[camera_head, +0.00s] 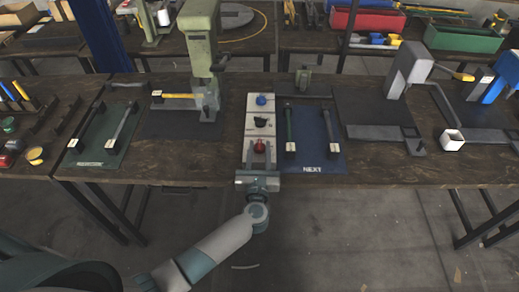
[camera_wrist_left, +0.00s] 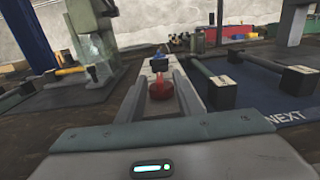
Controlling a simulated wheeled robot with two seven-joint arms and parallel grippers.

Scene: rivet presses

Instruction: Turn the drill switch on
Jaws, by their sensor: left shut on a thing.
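The pale switch panel (camera_head: 251,104) lies on the workbench with a blue knob (camera_head: 261,100), a black switch (camera_head: 261,122) and a red knob (camera_head: 260,146) in a row, the red one nearest me. My left gripper (camera_head: 260,150) reaches in from the front edge, with its fingers along the near end of the panel. In the left wrist view, the red knob (camera_wrist_left: 162,88) sits between the two fingers, and the gripper is shut on it. The black switch (camera_wrist_left: 164,65) and the blue knob (camera_wrist_left: 162,48) show beyond. My right gripper is not in view.
A blue mat (camera_head: 325,133) marked NEXT, bearing two bars, lies right of the panel. A green press (camera_head: 202,40) stands on a dark mat to the left. A grey press (camera_head: 408,68) stands to the right. The floor before the bench is clear.

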